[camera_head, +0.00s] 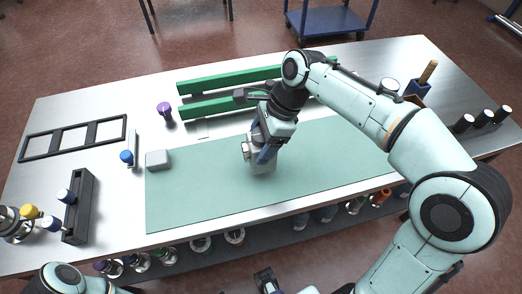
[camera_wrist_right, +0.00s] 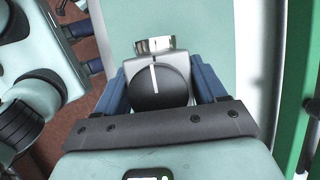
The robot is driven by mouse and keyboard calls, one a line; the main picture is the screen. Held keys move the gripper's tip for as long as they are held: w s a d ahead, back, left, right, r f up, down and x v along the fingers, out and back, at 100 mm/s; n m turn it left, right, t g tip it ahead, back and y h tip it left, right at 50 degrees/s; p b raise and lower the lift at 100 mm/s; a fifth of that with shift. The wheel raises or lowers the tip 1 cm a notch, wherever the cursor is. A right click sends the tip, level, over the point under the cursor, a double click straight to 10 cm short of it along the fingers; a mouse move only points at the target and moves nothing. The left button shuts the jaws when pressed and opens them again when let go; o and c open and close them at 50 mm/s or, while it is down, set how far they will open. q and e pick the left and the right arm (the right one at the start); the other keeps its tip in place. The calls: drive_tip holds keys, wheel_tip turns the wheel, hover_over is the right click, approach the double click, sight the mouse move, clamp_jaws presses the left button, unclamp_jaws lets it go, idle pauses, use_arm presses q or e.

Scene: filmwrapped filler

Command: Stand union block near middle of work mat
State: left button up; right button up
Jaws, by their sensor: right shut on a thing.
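My right gripper (camera_head: 262,155) is shut on the union block (camera_head: 264,167), a grey metal piece with a round silver end on its left. In the right wrist view the block (camera_wrist_right: 160,65) sits between the blue fingers, showing a black round face with a white line and a shiny ring. It is over the middle-left of the green work mat (camera_head: 190,205); I cannot tell if it touches the mat. My left gripper (camera_wrist_right: 88,48) shows at the left of the right wrist view, its blue fingers apart and empty.
A light grey block (camera_head: 157,160) lies at the mat's left corner. Green rails (camera_head: 215,84) lie behind the mat, with a purple-topped piece (camera_head: 165,111) beside them. A black frame (camera_head: 73,138) and dark holder (camera_head: 79,207) are at left. The mat is otherwise clear.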

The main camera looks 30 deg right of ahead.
drive_tip(key=shift+f+b, duration=0.35)
drive_tip(key=shift+f, duration=1.45)
drive_tip(key=shift+f, duration=0.2)
drive_tip(key=o, duration=1.6)
drive_tip(key=shift+o, duration=0.2)
drive_tip(key=p+v, duration=0.2)
drive_tip(key=v, duration=1)
drive_tip(key=shift+r+p, duration=0.2)
drive_tip(key=shift+p, duration=0.2)
